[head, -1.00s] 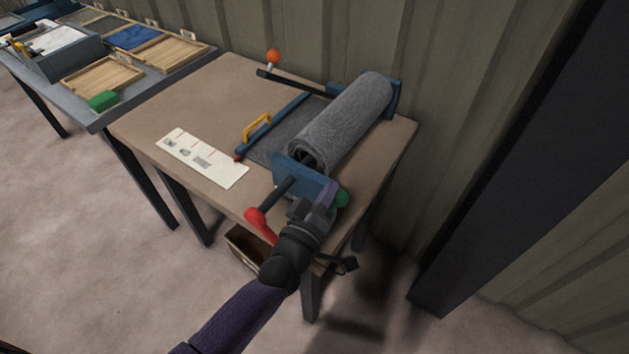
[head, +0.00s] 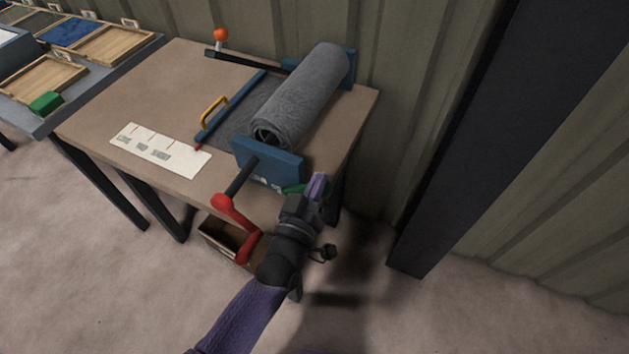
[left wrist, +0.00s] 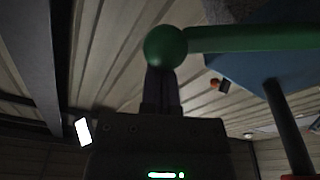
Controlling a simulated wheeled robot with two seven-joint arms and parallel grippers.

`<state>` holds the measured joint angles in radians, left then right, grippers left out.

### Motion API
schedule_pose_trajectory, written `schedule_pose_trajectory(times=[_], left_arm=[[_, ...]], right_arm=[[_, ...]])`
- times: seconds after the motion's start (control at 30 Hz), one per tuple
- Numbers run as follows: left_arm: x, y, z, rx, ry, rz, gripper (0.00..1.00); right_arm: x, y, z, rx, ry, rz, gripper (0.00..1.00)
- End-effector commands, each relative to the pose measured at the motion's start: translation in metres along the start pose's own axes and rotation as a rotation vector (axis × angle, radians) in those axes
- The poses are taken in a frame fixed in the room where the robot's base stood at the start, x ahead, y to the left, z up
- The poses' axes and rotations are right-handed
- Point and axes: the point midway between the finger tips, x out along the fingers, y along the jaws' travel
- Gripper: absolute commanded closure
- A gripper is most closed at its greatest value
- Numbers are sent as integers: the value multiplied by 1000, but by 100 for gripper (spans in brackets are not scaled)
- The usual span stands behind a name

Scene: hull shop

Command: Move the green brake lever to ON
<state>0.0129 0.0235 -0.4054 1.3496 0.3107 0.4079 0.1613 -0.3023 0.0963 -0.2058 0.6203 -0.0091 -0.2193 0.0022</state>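The green brake lever (head: 292,188) is at the right end of the blue end plate (head: 268,160) of the roller stand. In the left wrist view the lever is a green bar (left wrist: 250,38) running right from a round green knob (left wrist: 165,46). My left gripper (head: 318,186) is at the knob end of the lever. In the left wrist view its fingers (left wrist: 161,86) look closed together, with the whole knob showing at their tips rather than between them. Whether they touch it is unclear. Small pale marks on the plate are too small to read. My right gripper is out of view.
A red crank (head: 223,203) sticks out left of my left arm. A grey roll (head: 305,95) lies across the stand on the brown table (head: 95,110). An open box (head: 215,236) is below. A dark post (head: 440,180) stands right; the floor between is clear.

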Motion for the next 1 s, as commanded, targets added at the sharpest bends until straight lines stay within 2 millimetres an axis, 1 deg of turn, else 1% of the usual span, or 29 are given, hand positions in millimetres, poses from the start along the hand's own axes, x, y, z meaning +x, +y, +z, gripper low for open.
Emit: schedule_pose_trajectory(times=[0.27,0.37,0.47,0.57,0.6,0.67,0.8,0.9,1.0], left_arm=[[-1,0,2,-1,-5,-1,100],[0,1,-1,-1,-5,-1,100],[5,4,-15,0,-1,0,100],[14,9,-38,3,2,0,100],[14,9,-42,2,0,-1,100],[-6,7,-36,0,-4,-3,100],[-41,6,-34,-1,-4,-3,100],[-61,6,-34,-1,-3,-3,100],[-75,6,-34,0,-1,-2,100]], right_arm=[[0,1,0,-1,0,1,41],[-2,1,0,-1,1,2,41],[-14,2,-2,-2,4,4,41],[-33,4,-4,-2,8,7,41],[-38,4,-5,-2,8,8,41],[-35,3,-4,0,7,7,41],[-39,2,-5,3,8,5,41],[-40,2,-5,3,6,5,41],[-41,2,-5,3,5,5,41]])
